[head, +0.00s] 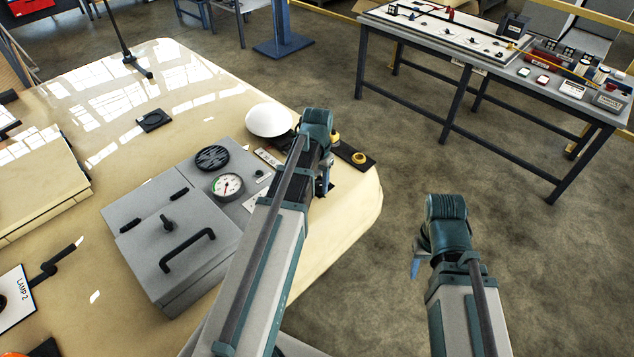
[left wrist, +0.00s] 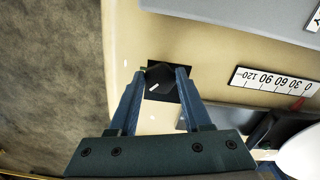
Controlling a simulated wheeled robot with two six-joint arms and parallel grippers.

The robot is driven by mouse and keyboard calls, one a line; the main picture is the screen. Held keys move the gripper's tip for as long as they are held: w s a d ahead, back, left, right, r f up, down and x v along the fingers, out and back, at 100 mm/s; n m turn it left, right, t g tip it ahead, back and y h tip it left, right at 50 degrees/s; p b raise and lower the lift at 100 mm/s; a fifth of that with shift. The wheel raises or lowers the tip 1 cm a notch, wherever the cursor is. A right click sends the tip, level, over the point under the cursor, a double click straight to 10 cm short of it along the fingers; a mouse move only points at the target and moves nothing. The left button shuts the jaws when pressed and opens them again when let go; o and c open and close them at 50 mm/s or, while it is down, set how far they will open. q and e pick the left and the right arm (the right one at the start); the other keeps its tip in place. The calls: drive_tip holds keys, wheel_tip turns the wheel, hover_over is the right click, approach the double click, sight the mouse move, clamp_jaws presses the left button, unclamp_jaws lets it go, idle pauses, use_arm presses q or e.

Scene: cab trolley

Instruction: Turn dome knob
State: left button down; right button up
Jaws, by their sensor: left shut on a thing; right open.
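The dark knob (left wrist: 158,76) with a white pointer line sits on a black square plate in the left wrist view. My left gripper (left wrist: 160,84) has its two blue fingers on either side of the knob and is shut on it. In the head view my left gripper (head: 325,178) is at the right end of the cream surface, and its arm hides the knob. A white scale plate (left wrist: 272,81) marked 0 to 120 lies beside the knob. A white dome (head: 269,120) stands nearby. My right gripper (head: 416,262) is open, over the floor, away from the knob.
A grey box (head: 150,250) with a black handle and a round gauge (head: 227,185) lie left of my left arm. A black plate with a yellow button (head: 358,158) is close to the left gripper. A workbench (head: 480,65) stands back right. The floor between is clear.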

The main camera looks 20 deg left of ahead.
sight(319, 186)
use_arm(q)
drive_tip(key=n, duration=0.5)
drive_tip(key=shift+d+n, duration=0.15)
drive_tip(key=shift+n, duration=0.15)
drive_tip(key=shift+w+d+n, duration=0.1)
drive_tip(key=shift+n, duration=2.1)
drive_tip(key=shift+c, duration=1.7)
unclamp_jaws()
drive_tip(key=shift+r, duration=0.15)
wheel_tip(319, 186, up, 14)
drive_tip(key=p, duration=1.3)
drive_tip(key=shift+f+p, duration=0.25)
drive_tip(key=shift+p, duration=0.15)
